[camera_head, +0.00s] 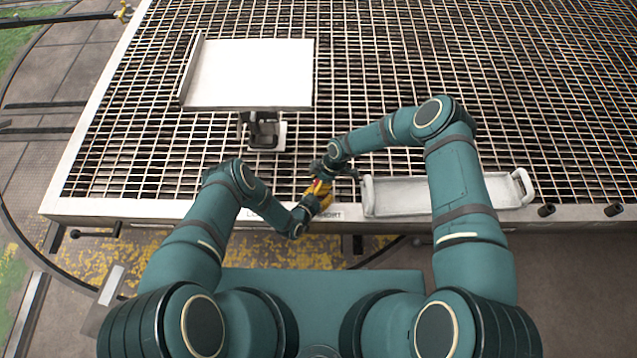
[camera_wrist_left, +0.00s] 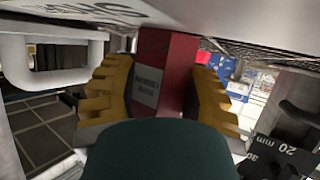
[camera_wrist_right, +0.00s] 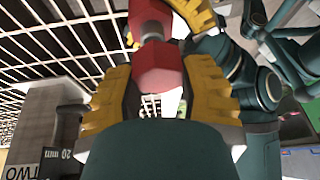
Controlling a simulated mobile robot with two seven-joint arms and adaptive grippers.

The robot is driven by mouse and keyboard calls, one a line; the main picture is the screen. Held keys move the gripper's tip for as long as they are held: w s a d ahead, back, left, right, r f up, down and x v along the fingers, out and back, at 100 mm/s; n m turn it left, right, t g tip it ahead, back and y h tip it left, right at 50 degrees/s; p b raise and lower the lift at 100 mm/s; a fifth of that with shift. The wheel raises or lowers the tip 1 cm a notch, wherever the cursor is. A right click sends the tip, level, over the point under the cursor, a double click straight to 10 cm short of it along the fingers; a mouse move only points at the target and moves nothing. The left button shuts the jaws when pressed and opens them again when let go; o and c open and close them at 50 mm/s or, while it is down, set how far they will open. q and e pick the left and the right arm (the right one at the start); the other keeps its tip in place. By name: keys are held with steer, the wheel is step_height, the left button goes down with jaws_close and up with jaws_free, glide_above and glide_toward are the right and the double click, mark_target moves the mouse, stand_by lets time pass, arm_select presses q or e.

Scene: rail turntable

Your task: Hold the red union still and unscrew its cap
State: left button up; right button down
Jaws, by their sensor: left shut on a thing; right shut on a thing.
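The red union (camera_head: 318,187) is small in the head view, between my two grippers at the table's front edge. In the left wrist view its red body (camera_wrist_left: 167,72), with a pale printed label, stands between the yellow fingers of my left gripper (camera_wrist_left: 160,95), which is shut on it. In the right wrist view a red faceted part, the cap (camera_wrist_right: 157,65), lies between the yellow fingers of my right gripper (camera_wrist_right: 160,95), which is shut on it. The left gripper's yellow fingers show just beyond the cap. Whether cap and body are apart is unclear.
A white tray with handles (camera_head: 445,194) lies on the grating (camera_head: 420,60) to the right, close to my right arm. A white panel on a stand (camera_head: 250,75) is at the back left. The grating's middle and back right are clear.

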steer(key=shift+r, duration=0.1)
steer(key=shift+w+d+r, duration=0.1)
steer(key=shift+r, duration=1.1)
steer(key=shift+w+r, duration=0.1)
steer(key=shift+r, duration=1.05)
arm_select(q)
steer(key=o, duration=1.3)
steer(key=shift+o, duration=0.2)
steer(key=v, duration=0.7)
steer(key=shift+s+a+r, duration=0.15)
steer(key=shift+s+a, duration=0.1)
steer(key=shift+s, duration=0.15)
